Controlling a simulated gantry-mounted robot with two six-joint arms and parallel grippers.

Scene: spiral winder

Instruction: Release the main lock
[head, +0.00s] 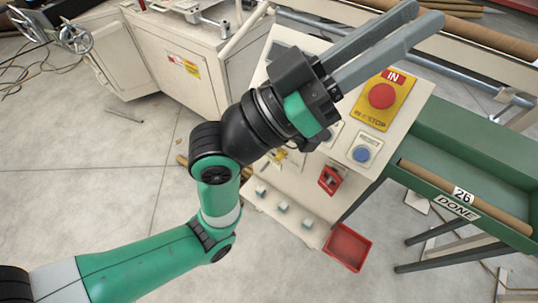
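A cream control panel (290,185) stands in the middle of the view. A red switch-like part with a dark middle (330,180) sits on its lower right; I cannot tell whether it is the main lock. A small yellow part (280,157) on the panel is partly covered by my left wrist. My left gripper (426,16) reaches over the panel, its two grey fingers pointing to the upper right, above and away from these parts. The fingers look slightly apart with nothing between them. The arm hides part of the panel. My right gripper is out of view.
A red stop button (382,95) on a yellow plate and a blue reset button (362,154) are on the panel's right. Several small knobs (283,208) line its lower edge. A red tray (348,246) is below, and a green DONE trough (475,150) is at right.

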